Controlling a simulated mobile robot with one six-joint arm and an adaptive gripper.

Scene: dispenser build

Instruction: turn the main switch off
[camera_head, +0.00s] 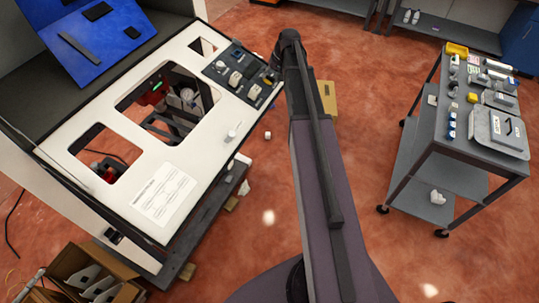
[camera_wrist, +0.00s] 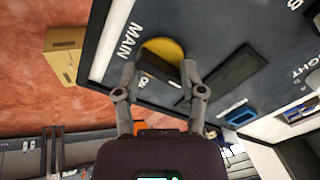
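The main switch (camera_wrist: 160,66) is a black handle on a round yellow plate, beside the "MAIN" label on the dark control panel (camera_wrist: 245,30) in the wrist view. The handle lies at a slant across the plate. My gripper (camera_wrist: 158,70) is open, with one finger on each side of the handle; I cannot tell whether the fingers touch it. In the head view the switch (camera_head: 268,78) is a small yellow and black spot at the right end of the panel (camera_head: 240,75). My arm passes close to its right and my fingers cannot be made out there.
The panel sits in a white machine top (camera_head: 120,125) with several cut-out openings. A white knob (camera_head: 231,134) stands on this top. A cardboard box (camera_head: 327,97) lies on the red floor behind my arm. A grey cart (camera_head: 455,125) with small parts stands at right, with clear floor between.

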